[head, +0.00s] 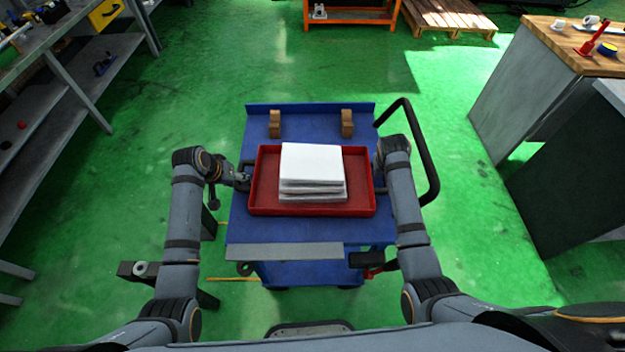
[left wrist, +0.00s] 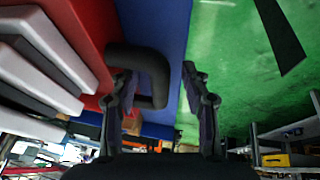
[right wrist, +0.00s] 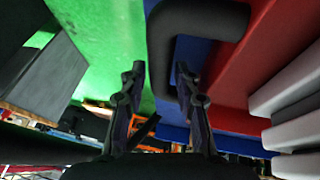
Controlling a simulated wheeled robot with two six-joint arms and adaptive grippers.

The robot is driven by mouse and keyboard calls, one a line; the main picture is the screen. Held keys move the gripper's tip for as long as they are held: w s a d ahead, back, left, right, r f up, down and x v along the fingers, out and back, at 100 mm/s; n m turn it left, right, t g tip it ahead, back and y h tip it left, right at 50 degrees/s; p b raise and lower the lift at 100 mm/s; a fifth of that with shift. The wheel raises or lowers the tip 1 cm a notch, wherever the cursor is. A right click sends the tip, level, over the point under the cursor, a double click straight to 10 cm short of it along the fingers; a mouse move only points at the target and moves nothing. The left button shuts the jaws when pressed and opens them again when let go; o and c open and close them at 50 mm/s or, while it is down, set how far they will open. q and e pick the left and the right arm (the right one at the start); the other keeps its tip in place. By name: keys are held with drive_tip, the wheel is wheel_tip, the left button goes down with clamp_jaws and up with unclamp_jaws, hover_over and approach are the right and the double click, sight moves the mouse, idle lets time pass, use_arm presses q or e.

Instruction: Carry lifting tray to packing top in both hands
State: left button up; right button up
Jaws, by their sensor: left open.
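The red lifting tray (head: 262,205) lies on the blue cart (head: 310,122) and carries a stack of white slabs (head: 312,163). My left gripper (head: 243,179) is at the tray's left end. In the left wrist view its fingers (left wrist: 160,95) are apart, with the black left handle (left wrist: 157,70) reaching between them. My right gripper is mostly hidden by its arm in the head view. In the right wrist view its fingers (right wrist: 158,85) are apart, with the right handle (right wrist: 162,50) between them. Neither gripper visibly pinches its handle.
Two brown blocks (head: 275,124) stand at the cart's back edge. A black push bar (head: 432,165) curves out on the cart's right. A wood-topped bench (head: 560,45) with small items stands at the upper right. Grey shelving (head: 75,85) is at left. Green floor is clear behind the cart.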

use_arm(q)
drive_tip(key=shift+w+d+f, duration=0.15)
drive_tip(key=shift+w+f, duration=0.1)
drive_tip(key=shift+f, duration=0.25)
use_arm(e)
drive_tip(key=shift+w+d+f, duration=0.15)
drive_tip(key=shift+w+f, duration=0.1)
drive_tip(key=shift+f, duration=0.25)
drive_tip(key=shift+r, duration=0.1)
use_arm(q)
drive_tip(key=c, duration=0.7)
use_arm(e)
clamp_jaws()
use_arm(q)
clamp_jaws()
